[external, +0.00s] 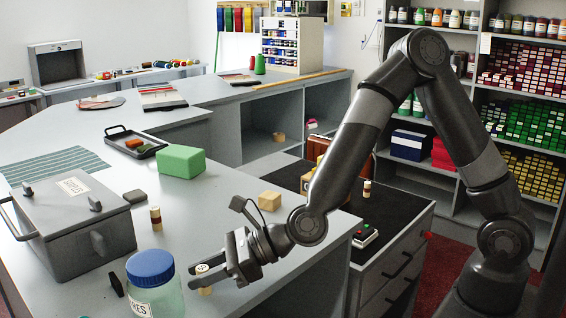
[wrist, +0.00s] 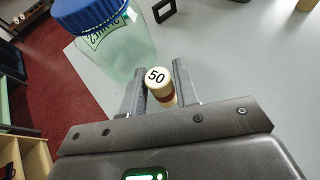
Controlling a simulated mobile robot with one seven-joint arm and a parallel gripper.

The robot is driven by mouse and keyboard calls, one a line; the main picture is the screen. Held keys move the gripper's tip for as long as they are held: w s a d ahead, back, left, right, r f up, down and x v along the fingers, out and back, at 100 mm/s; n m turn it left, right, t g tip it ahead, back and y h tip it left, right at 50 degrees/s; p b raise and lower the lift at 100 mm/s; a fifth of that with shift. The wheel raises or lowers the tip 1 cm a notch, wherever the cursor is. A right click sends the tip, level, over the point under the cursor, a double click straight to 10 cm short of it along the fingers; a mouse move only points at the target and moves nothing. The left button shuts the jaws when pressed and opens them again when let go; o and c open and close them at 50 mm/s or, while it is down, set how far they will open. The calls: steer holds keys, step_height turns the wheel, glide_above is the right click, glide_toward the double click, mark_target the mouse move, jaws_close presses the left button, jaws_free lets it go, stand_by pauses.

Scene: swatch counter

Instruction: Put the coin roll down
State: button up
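A cream coin roll with a red band and "50" on its end (wrist: 160,82) stands between the two fingers of my gripper (wrist: 160,88) in the wrist view. In the external view the coin roll (external: 205,289) shows at my gripper (external: 208,277), low over the front of the grey counter (external: 235,215). I cannot tell whether its lower end touches the counter. Another banded roll (external: 155,218) stands upright by the grey box, and a similar one (external: 367,190) stands on the dark top at right.
A blue-lidded glass jar (external: 154,290) stands close left of my gripper; it also shows in the wrist view (wrist: 118,45). The counter's middle is clear.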

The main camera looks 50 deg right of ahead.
jaws_close()
steer(key=shift+r, duration=0.1)
steer(key=shift+r, duration=0.5)
steer(key=r, duration=0.3)
steer(key=shift+w+d+r, duration=0.2)
steer(key=shift+d, duration=0.2)
steer(key=w+d+r, duration=0.3)
steer(key=d+r, duration=0.3)
steer(key=d, duration=0.4)
steer(key=shift+d+r, duration=0.15)
steer(key=shift+r, duration=0.05)
